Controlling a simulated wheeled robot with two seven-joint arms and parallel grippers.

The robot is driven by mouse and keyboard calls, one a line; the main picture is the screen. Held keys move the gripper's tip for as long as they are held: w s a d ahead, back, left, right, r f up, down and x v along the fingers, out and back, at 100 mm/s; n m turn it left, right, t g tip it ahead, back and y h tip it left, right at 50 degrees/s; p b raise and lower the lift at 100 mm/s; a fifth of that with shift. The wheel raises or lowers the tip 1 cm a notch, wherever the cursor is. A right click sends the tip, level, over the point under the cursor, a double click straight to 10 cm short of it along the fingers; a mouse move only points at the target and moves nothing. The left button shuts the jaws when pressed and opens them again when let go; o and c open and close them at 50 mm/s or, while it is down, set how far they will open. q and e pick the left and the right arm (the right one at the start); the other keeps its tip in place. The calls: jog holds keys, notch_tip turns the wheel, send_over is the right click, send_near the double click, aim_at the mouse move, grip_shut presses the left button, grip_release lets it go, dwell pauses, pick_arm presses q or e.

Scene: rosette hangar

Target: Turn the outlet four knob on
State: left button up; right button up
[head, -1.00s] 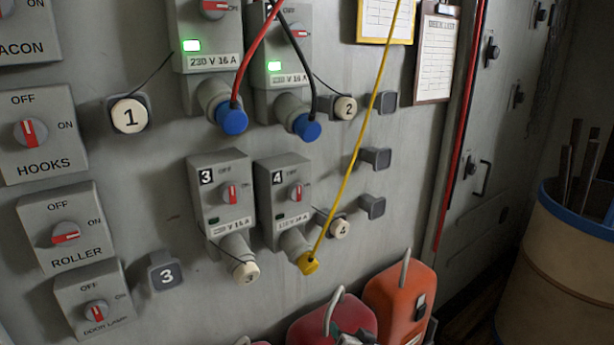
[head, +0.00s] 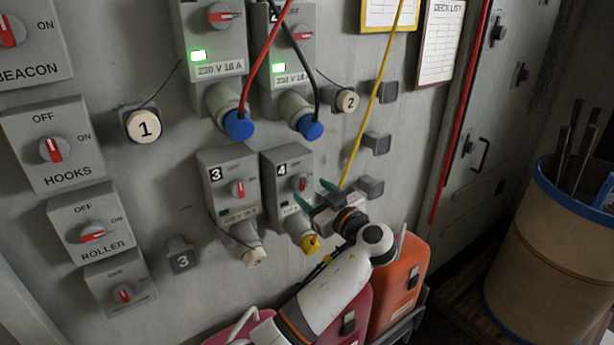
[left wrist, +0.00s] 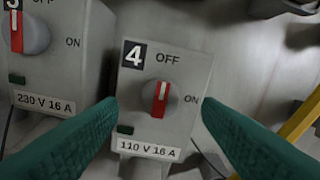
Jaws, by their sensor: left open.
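The outlet four box (head: 288,190) is on the wall, right of outlet three, with a yellow plug (head: 310,243) and cord at its socket. Its red knob (left wrist: 160,98) stands nearly upright in the left wrist view, its white mark toward the top; OFF is printed above and ON at the right. The small lamp (left wrist: 125,129) on the box is dark green. My left gripper (head: 329,194) is open in front of the box. Its green fingers (left wrist: 165,120) show on either side of the knob, apart from it. My right gripper is not in view.
Outlet three (head: 228,190) is close on the left. Outlets one (head: 213,40) and two above have lit green lamps and blue plugs. The yellow cord (head: 372,100) runs up beside my gripper. Red and orange canisters (head: 398,285) stand below.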

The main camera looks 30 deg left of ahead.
aim_at(302, 184)
pick_arm(q)
jog(key=shift+p+x, duration=0.55)
jog(key=shift+x, duration=0.7)
jog(key=shift+w+a, duration=0.2)
jog(key=shift+a, duration=0.15)
